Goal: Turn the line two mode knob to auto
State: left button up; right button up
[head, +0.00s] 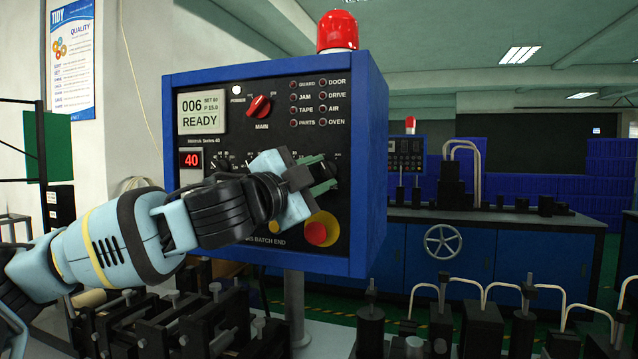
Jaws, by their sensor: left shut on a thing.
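A blue control box (377,150) with a black front panel stands in the middle of the head view. My left gripper (322,174) reaches in from the left and is shut at the right part of the panel, on a small dark knob. The fingers cover most of this knob, so its pointer and setting cannot be read. Its label is hidden, so I cannot confirm from print that it is the line two mode knob. Other small black knobs (217,163) in the same row are partly hidden behind my arm. My right gripper is not in view.
A red main switch (258,106) sits above, beside a display (201,111) reading READY. A red button on yellow (316,234) lies just below my gripper. A red beacon (337,31) tops the box. Black fixtures (483,325) fill the bench in front.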

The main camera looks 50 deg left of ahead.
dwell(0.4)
pick_arm(q)
jog(key=o, duration=1)
jog(key=shift+s, duration=0.1)
jog(key=shift+v, duration=1.4)
jog(key=shift+b+v, duration=0.65)
jog(key=shift+v, duration=1.75)
